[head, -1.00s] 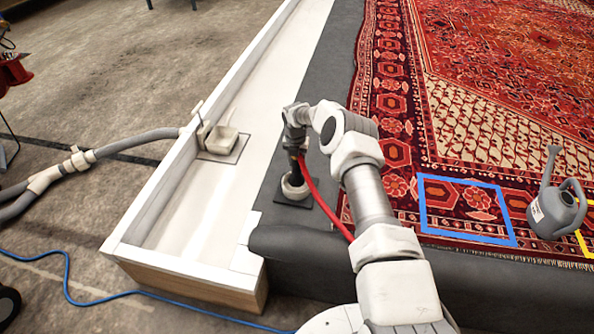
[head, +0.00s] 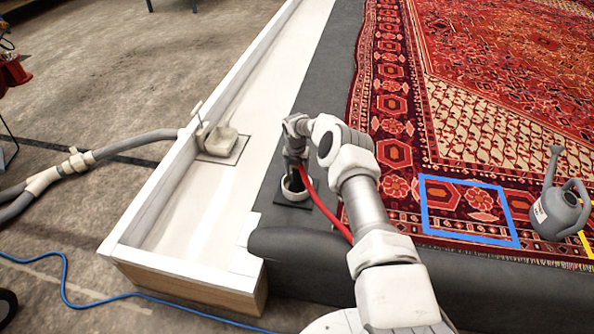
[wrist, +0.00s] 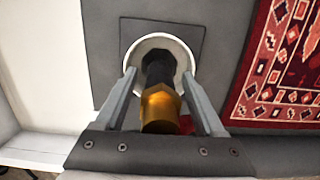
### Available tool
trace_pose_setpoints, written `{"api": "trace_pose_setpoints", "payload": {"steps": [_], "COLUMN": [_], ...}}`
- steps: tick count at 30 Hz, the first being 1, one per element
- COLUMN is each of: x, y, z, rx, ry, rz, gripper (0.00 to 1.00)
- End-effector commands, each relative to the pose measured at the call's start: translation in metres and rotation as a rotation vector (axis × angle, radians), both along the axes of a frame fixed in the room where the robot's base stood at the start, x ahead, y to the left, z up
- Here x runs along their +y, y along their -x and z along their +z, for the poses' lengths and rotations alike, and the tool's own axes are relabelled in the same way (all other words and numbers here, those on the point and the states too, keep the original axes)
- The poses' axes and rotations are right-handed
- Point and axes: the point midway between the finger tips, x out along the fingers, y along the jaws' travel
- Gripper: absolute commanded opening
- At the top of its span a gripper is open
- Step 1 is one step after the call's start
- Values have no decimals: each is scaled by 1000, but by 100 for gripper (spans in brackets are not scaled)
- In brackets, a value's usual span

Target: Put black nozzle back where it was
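The black nozzle (wrist: 159,68) with its brass collar (wrist: 160,108) stands between my fingers in the wrist view, its black end inside the round white holder (wrist: 137,47). My gripper (wrist: 160,78) is open, one finger on each side of the nozzle, with a gap showing on both sides. In the head view my gripper (head: 296,172) is low over the same white holder (head: 287,190), which sits on a dark square plate. The red hose (head: 325,208) runs from there beneath my arm. How deep the nozzle sits is hidden.
A patterned red rug (head: 480,80) lies to the right, with a blue square outline (head: 427,208) and a grey watering can (head: 560,212) on it. A white trough (head: 190,215) with a drain block (head: 222,145) runs along the left.

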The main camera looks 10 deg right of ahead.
Motion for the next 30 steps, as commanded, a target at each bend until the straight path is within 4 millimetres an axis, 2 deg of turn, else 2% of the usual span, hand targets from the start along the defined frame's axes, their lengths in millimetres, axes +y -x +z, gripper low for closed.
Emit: {"api": "trace_pose_setpoints", "payload": {"steps": [6, 21, 30], "x": [0, 4, 7], "y": [0, 11, 14], "z": [5, 102, 134], "rx": [-1, -1, -8], "ry": [0, 1, 0], "rz": [0, 1, -22], "gripper": [71, 71, 71]}}
